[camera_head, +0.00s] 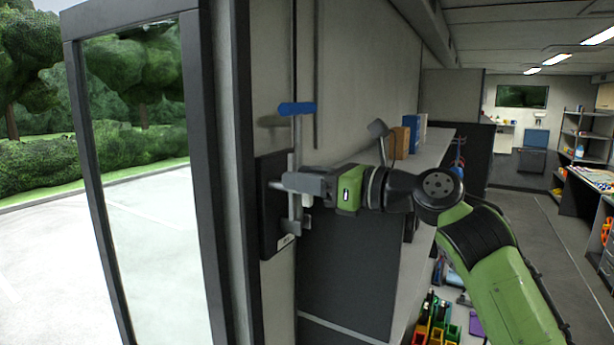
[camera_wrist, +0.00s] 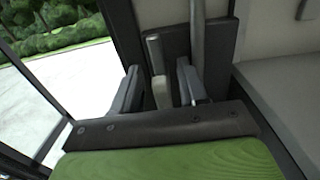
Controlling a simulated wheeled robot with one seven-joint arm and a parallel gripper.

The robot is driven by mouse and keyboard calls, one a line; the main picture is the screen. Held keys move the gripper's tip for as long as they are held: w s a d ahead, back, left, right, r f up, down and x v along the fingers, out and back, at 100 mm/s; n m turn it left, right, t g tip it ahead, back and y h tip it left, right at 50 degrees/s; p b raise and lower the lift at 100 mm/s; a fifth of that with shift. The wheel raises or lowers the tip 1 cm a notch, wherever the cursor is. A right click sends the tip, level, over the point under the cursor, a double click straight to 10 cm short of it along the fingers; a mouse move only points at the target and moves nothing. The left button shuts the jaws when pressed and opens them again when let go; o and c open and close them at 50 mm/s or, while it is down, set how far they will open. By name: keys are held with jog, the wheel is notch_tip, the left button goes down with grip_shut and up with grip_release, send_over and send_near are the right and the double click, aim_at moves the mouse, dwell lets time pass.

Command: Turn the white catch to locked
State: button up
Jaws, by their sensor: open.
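The white catch (camera_wrist: 161,93) shows in the wrist view as a short pale piece between my two fingers, with a light grey upright bar (camera_wrist: 155,53) just beyond it. In the head view a small pale part (camera_head: 307,201), likely the catch, shows just under my gripper (camera_head: 284,184). My gripper is open, its fingers on either side of the catch in the wrist view (camera_wrist: 158,88). I cannot tell whether either finger touches it. The catch is by a dark plate (camera_head: 268,211) on the wall beside the door. My gripper hides part of the plate, and the catch's setting cannot be read.
A vertical grey rod with a blue handle (camera_head: 297,108) rises just above my gripper. A glazed dark-framed door (camera_head: 215,190) stands to the left. A counter (camera_head: 428,150) with several boxes runs behind my arm. Coloured bins (camera_head: 437,325) lie low down. The aisle floor at right is clear.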

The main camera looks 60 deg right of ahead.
grip_shut()
jog(key=shift+n, duration=0.3)
jog(key=shift+s+a+f+n+b, duration=0.1)
jog(key=shift+a+f+n+b, duration=0.45)
jog(key=shift+n, duration=2.35)
jog(key=shift+a+f+n+b, duration=0.2)
jog(key=shift+n+b, duration=0.75)
jog(key=shift+n, duration=1.95)
jog(key=shift+s+a+f+n+b, duration=0.1)
jog(key=shift+a+f+n+b, duration=0.45)
jog(key=shift+n, duration=2.35)
jog(key=shift+d+r, duration=0.2)
jog(key=shift+d, duration=0.05)
